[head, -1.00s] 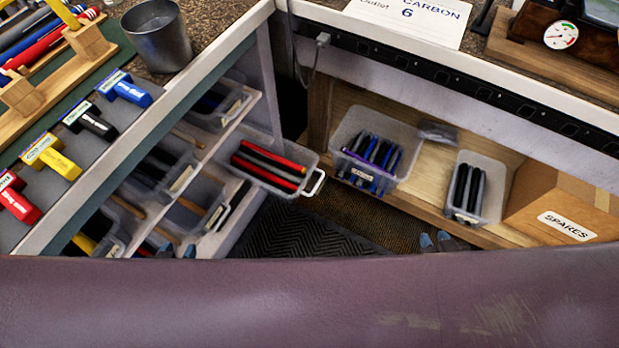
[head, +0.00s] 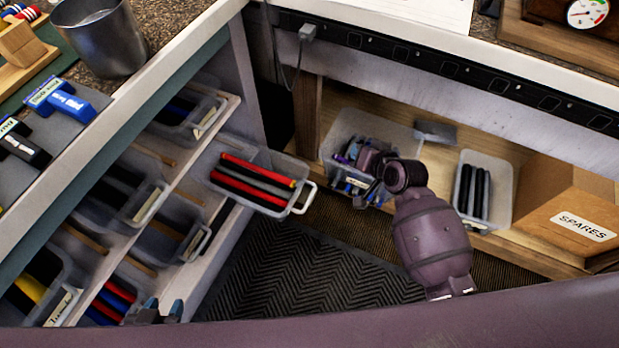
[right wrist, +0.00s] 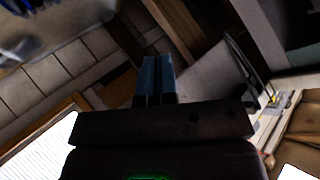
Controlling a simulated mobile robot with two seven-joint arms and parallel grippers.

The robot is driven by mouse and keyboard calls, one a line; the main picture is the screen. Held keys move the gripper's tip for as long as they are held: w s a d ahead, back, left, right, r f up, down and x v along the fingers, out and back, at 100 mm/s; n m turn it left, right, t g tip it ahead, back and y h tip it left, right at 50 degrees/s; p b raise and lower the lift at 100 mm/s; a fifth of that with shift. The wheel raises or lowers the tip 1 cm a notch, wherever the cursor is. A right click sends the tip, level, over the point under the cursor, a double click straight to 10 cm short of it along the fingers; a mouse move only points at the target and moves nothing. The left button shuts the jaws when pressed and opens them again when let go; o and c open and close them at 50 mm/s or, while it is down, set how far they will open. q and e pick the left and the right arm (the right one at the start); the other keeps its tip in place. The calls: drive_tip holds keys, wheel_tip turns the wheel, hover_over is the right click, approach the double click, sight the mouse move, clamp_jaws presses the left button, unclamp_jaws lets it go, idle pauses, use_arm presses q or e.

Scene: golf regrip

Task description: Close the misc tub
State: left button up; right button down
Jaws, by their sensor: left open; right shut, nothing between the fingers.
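A clear tub with a white handle (head: 307,198) sticks out from the left shelf unit and holds red and black grips (head: 252,182). No label is readable on it, so I cannot tell for sure that it is the misc tub. My left gripper (head: 161,311) is open and empty low at the left, below the pulled-out tub and near the lower tubs. My right gripper (head: 366,194) is over the front of the clear tub (head: 375,122) on the right shelf, apart from the pulled-out tub. Its blue fingers (right wrist: 155,80) are shut and empty in the right wrist view.
Several other tubs (head: 185,235) sit in the left shelf unit. A tub of black grips (head: 472,190) and a cardboard spares box (head: 565,215) stand on the right shelf. A metal cup (head: 97,38) is on the counter. Dark matting (head: 290,265) lies clear between the units.

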wheel_tip(320, 180, down, 4)
drive_tip(key=a+m+g+y, duration=0.1)
drive_tip(key=a+g+y, duration=0.1)
drive_tip(key=a, duration=0.1)
drive_tip(key=m+g+y+b, duration=0.2)
drive_tip(key=m+g, duration=0.1)
drive_tip(key=g, duration=0.1)
approach(302, 182)
drive_tip(key=s, duration=0.1)
drive_tip(key=shift+t, duration=0.3)
drive_tip(key=b+x, duration=0.1)
drive_tip(key=x, duration=0.4)
drive_tip(key=shift+a+b, duration=0.2)
drive_tip(key=shift+b, duration=0.2)
drive_tip(key=shift+w+a+f, duration=0.15)
drive_tip(key=shift+a, duration=0.05)
drive_tip(key=shift+w+a, duration=0.2)
use_arm(q)
drive_tip(key=shift+w+d+f+m, duration=0.2)
drive_tip(key=shift+w+m, duration=0.05)
drive_tip(key=shift+w, duration=0.15)
drive_tip(key=shift+w+d+f+m, duration=0.15)
drive_tip(key=shift+w+d+m, duration=0.1)
drive_tip(key=shift+w, duration=0.15)
drive_tip(key=shift+s+a+f, duration=0.1)
drive_tip(key=shift+s, duration=0.1)
